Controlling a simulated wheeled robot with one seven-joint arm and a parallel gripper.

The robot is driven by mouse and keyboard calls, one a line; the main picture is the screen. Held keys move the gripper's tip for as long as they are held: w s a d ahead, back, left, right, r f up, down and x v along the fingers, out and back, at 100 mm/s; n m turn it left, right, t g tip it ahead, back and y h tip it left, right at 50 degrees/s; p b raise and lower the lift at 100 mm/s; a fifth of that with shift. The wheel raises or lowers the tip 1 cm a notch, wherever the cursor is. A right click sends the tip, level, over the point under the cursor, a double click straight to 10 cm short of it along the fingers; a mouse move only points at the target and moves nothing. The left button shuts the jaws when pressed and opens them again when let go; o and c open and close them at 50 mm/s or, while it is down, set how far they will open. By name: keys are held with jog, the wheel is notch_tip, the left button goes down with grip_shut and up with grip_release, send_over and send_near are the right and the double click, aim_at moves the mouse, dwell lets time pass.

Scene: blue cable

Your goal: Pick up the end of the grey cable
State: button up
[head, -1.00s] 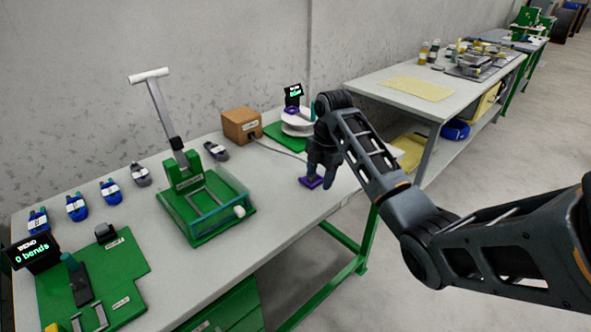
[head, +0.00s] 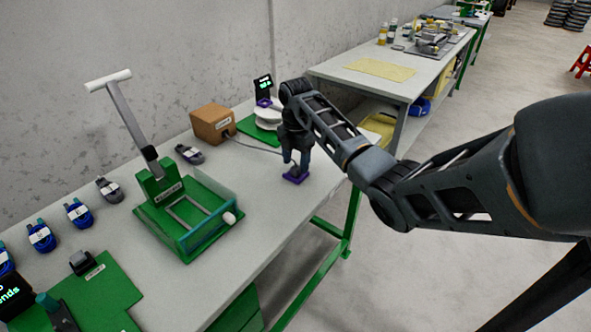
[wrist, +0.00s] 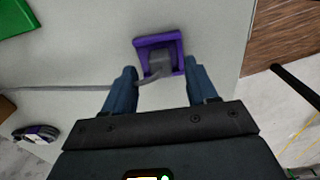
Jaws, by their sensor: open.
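The grey cable (head: 252,146) runs from a brown box across the bench to a purple holder (head: 295,177) near the bench's front edge. In the wrist view the cable (wrist: 70,88) comes in from the left and ends in a grey block-like end (wrist: 158,66) at the purple holder (wrist: 170,40). My gripper (head: 295,162) points down over the holder. In the wrist view my open gripper (wrist: 159,70) has one blue finger on each side of the cable end. I cannot tell whether either finger touches it.
The brown box (head: 212,123) and a white spool (head: 268,117) on a green base stand behind my gripper. The bench between press and holder is clear.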

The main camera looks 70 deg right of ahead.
jog(key=shift+f, duration=0.8)
jog(key=shift+c, duration=0.2)
grip_shut()
